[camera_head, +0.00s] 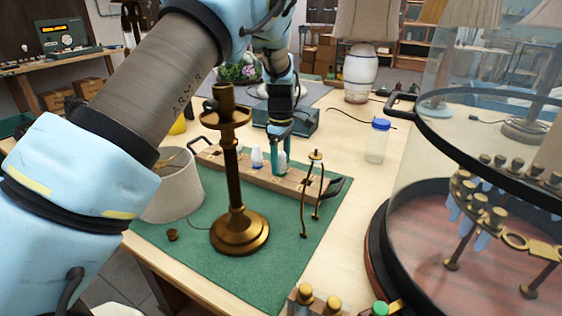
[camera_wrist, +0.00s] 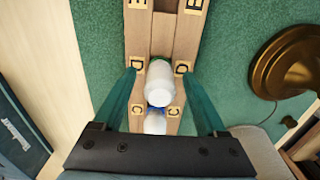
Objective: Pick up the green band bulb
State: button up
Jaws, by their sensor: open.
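The green band bulb (camera_wrist: 160,86) is white, with a green band showing at its far end. It sits in the wooden rack (camera_wrist: 187,30) at the slot marked D. My gripper (camera_wrist: 159,76) is open, with one teal finger on each side of this bulb and gaps visible on both sides. A second white bulb with a blue band (camera_wrist: 155,123) stands at slot C, closer to the gripper's base. In the head view my gripper (camera_head: 281,150) reaches down over the rack (camera_head: 262,182), and its fingers partly hide the bulb (camera_head: 282,158) between them.
A brass lamp stand (camera_head: 232,170) rises from the green mat (camera_head: 190,262) in front of the rack. A lampshade (camera_head: 175,190) lies left, a blue-lidded jar (camera_head: 377,142) stands right. A large glass dome (camera_head: 470,190) fills the right side.

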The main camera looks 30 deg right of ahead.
jog(key=shift+f, duration=0.25)
grip_shut()
dwell(0.4)
